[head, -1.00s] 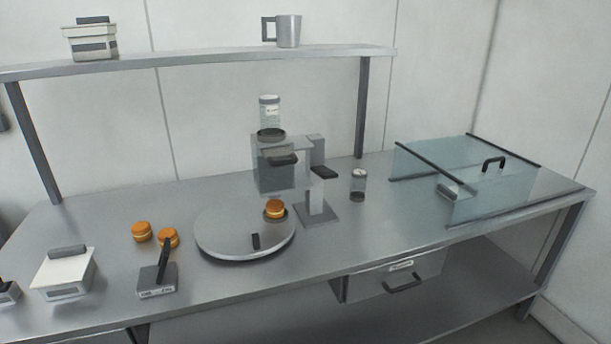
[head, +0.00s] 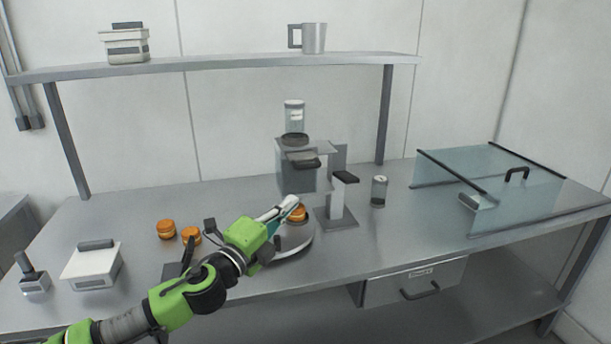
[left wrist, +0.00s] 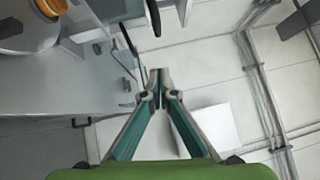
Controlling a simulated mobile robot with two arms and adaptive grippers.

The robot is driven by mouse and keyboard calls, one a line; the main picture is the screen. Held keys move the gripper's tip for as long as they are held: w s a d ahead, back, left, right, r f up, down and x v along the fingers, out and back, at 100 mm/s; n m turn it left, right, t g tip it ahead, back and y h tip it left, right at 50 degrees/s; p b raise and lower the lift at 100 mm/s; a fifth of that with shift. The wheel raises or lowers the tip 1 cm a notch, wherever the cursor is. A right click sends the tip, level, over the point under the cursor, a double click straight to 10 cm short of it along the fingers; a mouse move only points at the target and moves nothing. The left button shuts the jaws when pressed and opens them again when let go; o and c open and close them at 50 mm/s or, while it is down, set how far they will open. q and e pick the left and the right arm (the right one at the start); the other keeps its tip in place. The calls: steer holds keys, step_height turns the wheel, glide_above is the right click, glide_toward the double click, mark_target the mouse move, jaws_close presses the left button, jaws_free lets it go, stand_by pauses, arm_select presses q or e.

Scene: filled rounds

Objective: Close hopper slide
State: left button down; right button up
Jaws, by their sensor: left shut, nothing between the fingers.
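The hopper (head: 297,176) is a grey box-shaped dispenser at the back middle of the table, with a clear jar (head: 294,116) upright on top. Its slide (head: 303,160) shows as a dark handle sticking out at the front near the top; how far it is out is hard to tell. My left gripper (head: 292,206) is in front of and below the hopper, over the turntable, apart from the slide. In the left wrist view its fingertips (left wrist: 159,74) meet with nothing between them. My right gripper is not in view.
The turntable (head: 297,247) bears an orange filled round (head: 298,214), partly behind my gripper. A press-like stand (head: 341,205) and a small jar (head: 379,191) stand right of the hopper. Two more rounds (head: 166,229) lie left. A glass guard (head: 480,172) covers the right end.

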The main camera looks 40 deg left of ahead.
arm_select(q)
steer(key=w+a+p, duration=0.1)
steer(key=w+p, duration=0.1)
steer(key=w, duration=0.4)
steer(key=w+a+r+p, duration=0.1)
steer(key=w+a+p, duration=0.1)
steer(key=w, duration=0.4)
steer(key=shift+a+r, duration=0.3)
